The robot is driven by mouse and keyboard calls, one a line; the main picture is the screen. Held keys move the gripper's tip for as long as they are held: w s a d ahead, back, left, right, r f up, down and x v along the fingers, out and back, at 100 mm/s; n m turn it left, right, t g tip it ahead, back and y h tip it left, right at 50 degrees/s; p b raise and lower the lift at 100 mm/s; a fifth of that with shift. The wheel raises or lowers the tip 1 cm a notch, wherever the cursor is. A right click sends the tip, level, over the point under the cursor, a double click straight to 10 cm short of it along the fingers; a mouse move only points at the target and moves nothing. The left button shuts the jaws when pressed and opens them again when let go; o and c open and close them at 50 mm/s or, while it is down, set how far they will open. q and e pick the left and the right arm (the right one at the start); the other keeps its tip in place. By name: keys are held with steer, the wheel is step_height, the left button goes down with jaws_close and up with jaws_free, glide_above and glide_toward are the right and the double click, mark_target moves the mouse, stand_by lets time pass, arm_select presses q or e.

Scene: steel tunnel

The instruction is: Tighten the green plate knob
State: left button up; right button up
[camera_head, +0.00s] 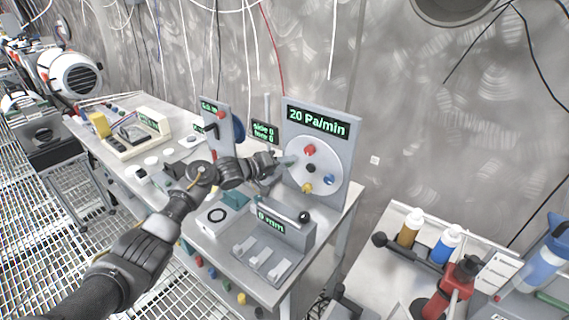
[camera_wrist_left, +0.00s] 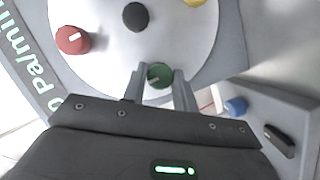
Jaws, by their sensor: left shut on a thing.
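The round pale plate (camera_head: 326,157) stands upright on a grey panel whose display (camera_head: 317,122) reads 20 Pa/min. It bears a red knob (camera_head: 309,150), a blue knob (camera_head: 329,180), a yellow knob (camera_head: 307,188) and a black centre knob (camera_head: 311,168). My left gripper (camera_head: 285,163) reaches the plate's left side and hides the green knob in the head view. In the left wrist view, the green knob (camera_wrist_left: 160,75) sits between the two fingers of my left gripper (camera_wrist_left: 158,84), which is shut on it. My right gripper is not in view.
A box with a 0 mm display (camera_head: 271,222) and several switches stands in front of the plate. Bottles and tools lie on a bench (camera_head: 388,282) at right.

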arm_select(q)
steer(key=shift+s+d+r+m+t+y+p, duration=0.15)
steer(key=shift+m+y+p, duration=0.6)
steer(key=shift+m+p, duration=0.6)
steer(key=shift+w+a+f+m+t+y+p, duration=0.15)
steer(key=shift+m+y+p, duration=0.6)
steer(key=shift+m+p, duration=0.55)
steer(key=shift+s+d, duration=0.1)
steer(key=o, duration=0.9)
steer(key=shift+r, duration=0.1)
steer(key=shift+o, duration=0.3)
